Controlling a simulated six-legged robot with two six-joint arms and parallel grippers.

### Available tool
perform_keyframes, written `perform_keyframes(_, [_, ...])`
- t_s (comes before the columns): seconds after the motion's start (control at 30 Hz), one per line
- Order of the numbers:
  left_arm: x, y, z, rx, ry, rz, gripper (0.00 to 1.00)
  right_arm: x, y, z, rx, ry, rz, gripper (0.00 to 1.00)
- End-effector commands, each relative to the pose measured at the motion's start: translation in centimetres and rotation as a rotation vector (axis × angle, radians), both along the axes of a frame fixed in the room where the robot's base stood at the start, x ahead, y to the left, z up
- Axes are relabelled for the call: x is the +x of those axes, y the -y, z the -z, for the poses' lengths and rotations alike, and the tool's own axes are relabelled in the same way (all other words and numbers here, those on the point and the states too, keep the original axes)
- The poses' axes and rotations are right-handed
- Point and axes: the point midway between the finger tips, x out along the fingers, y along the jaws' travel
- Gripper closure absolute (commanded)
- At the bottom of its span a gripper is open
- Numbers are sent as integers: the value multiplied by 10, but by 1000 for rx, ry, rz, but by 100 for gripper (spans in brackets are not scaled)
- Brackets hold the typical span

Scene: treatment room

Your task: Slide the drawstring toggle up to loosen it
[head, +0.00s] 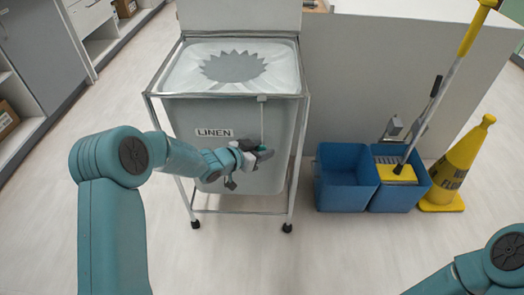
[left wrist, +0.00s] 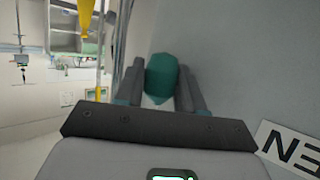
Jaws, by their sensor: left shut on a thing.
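The linen bag (head: 188,112) hangs in a wheeled metal frame, with a gathered, jagged opening in its pale top. A pale cord (head: 262,112) hangs down its front, right of the LINEN label (head: 214,133). My left gripper (head: 262,155) is at the bag's front at the cord's lower end, shut on the green drawstring toggle. In the left wrist view the toggle (left wrist: 162,77) sits between the two dark fingers of the gripper (left wrist: 160,92). In the head view the fingers mostly hide the toggle. My right gripper is out of view; only part of that arm shows.
Blue mop buckets (head: 344,180) stand right of the frame, with a yellow-handled mop (head: 440,92) and a yellow wet-floor cone (head: 460,165). A grey partition (head: 370,80) is behind. Shelves line the left. The floor in front is clear.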

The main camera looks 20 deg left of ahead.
Motion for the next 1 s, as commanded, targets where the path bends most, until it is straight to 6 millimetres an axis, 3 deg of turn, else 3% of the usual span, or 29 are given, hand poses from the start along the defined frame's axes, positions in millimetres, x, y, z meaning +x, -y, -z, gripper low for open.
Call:
perform_keyframes(0.07, [-1,0,2,1,-2,0,100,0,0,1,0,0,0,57])
perform_keyframes(0.1, [-1,0,2,1,-2,0,56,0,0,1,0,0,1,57])
perform_keyframes(0.4, [-1,-1,1,0,-1,0,56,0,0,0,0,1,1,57])
perform_keyframes(0.53, [-10,-6,-5,-1,-2,-1,56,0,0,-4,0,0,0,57])
perform_keyframes(1.0, [-104,-59,-51,0,-2,-4,56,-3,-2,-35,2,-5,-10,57])
